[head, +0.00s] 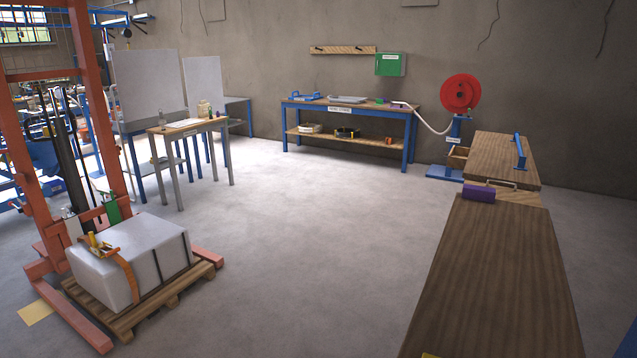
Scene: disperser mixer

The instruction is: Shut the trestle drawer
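A small open-topped wooden drawer or box (458,157) juts out from the left side of the far wooden worktop (490,152) at the right. A pale wooden panel (522,197) with a metal bar handle (490,183) shows at the near end of that worktop. I cannot tell for certain which of these is the trestle drawer. The panel's lower part is hidden behind the nearer dark wooden top (490,270). Neither of my grippers shows in the head view.
A purple block (479,194) lies at the dark top's far end. A blue bar (519,152) stands on the far worktop. A red hose reel (460,94) stands behind. A pallet (125,322) with a wrapped load is at left. The middle floor is clear.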

